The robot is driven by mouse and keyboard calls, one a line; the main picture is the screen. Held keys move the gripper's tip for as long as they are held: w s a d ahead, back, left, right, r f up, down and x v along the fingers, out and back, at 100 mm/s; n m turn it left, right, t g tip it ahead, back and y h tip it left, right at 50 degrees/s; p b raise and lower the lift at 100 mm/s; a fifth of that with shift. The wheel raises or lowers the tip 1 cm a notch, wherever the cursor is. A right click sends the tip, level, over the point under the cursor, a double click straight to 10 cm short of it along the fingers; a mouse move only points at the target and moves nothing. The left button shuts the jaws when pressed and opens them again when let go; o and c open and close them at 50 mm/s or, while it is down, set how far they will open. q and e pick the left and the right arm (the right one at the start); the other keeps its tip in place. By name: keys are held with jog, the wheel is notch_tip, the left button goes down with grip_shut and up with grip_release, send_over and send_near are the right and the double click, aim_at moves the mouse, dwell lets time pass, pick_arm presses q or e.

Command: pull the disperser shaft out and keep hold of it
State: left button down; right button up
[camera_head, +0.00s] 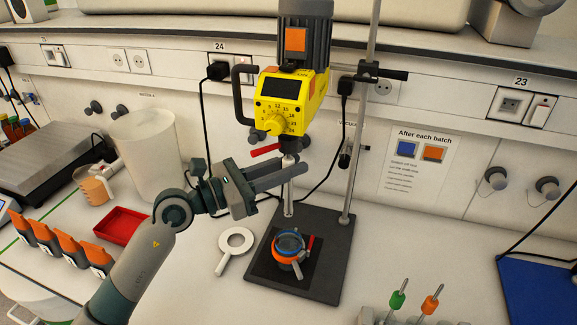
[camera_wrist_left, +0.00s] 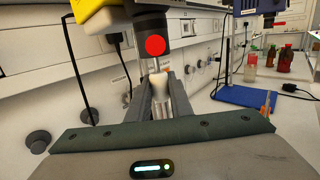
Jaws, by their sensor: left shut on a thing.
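The disperser has a yellow drive unit (camera_head: 290,100) with a dark motor on top, held on a stand. A slim pale shaft (camera_head: 288,207) hangs upright below its chuck, and it also shows between my fingers in the wrist view (camera_wrist_left: 154,83). My left gripper (camera_head: 290,178) reaches in from the left, just below the chuck, and is shut on the shaft. In the head view the fingers hide part of the shaft; its top appears to be at the chuck. A red knob (camera_wrist_left: 155,45) sits on the dark chuck part above my fingers. My right gripper is out of view.
A vessel with blue and orange rings (camera_head: 290,245) stands on the dark stand base (camera_head: 328,285) below the shaft. The stand rod (camera_head: 358,150) rises behind right. A white ring with a handle (camera_head: 236,241) lies left. A rack with coloured-handled tools (camera_head: 430,303) is front right.

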aim_at(288, 210)
pick_arm(q)
jog(key=shift+f+b, duration=0.45)
jog(key=shift+f, duration=0.25)
dwell(0.7)
jog(key=shift+f+b, duration=1.35)
jog(key=shift+f, duration=0.4)
jog(key=shift+a, duration=0.1)
